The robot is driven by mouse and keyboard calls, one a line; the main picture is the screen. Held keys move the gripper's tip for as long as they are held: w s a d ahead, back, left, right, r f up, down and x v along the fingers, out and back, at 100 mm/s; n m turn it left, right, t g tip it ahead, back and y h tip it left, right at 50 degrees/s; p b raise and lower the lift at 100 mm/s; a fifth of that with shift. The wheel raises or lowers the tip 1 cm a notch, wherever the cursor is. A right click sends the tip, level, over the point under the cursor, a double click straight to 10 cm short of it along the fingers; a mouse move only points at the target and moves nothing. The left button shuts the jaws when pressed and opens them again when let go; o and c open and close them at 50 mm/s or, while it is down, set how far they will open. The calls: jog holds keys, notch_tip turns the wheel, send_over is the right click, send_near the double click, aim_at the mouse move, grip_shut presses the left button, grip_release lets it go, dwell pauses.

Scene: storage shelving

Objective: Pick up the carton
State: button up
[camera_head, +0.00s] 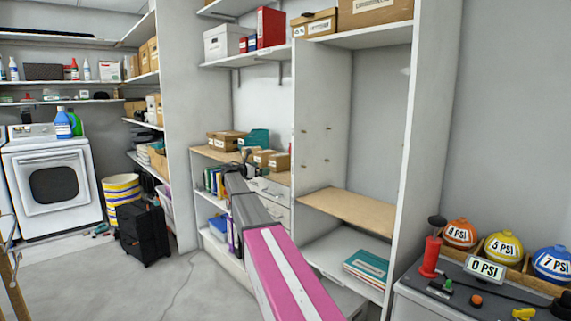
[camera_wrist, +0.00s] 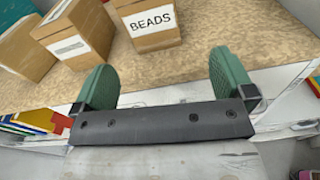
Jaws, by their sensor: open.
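Several brown cartons stand on a wooden counter (camera_wrist: 200,62). In the wrist view, a small carton labelled BEADS (camera_wrist: 150,24) stands ahead of my gripper (camera_wrist: 164,80), near the top edge. A second carton (camera_wrist: 74,38) with a white label stands to its left, and a third (camera_wrist: 22,48) is partly cut off at the far left. My gripper's two green fingers are wide apart with nothing between them. They are apart from the BEADS carton. In the head view, small cartons (camera_head: 279,161) sit on the counter beside my arm's end. The pictures do not show which carton is meant.
A wider carton (camera_head: 226,140) and a teal object (camera_head: 256,138) stand further back on the counter. Books (camera_head: 213,181) fill a shelf below. A tall white partition (camera_head: 321,120) rises to the right. An empty wooden shelf (camera_head: 350,210) lies beyond it.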

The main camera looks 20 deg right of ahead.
aim_at(271, 160)
jog(key=shift+n+h, duration=0.4)
jog(key=shift+n, duration=0.1)
jog(key=w+d+r, duration=0.2)
jog(key=d, duration=0.1)
jog(key=w+d, duration=0.1)
jog(key=d, duration=0.1)
jog(key=shift+w+d+r, duration=0.15)
jog(key=shift+d+r, duration=0.1)
jog(key=shift+r, duration=0.15)
jog(key=shift+f+x, duration=0.2)
jog(key=shift+x, duration=2.8)
jog(key=c, duration=1)
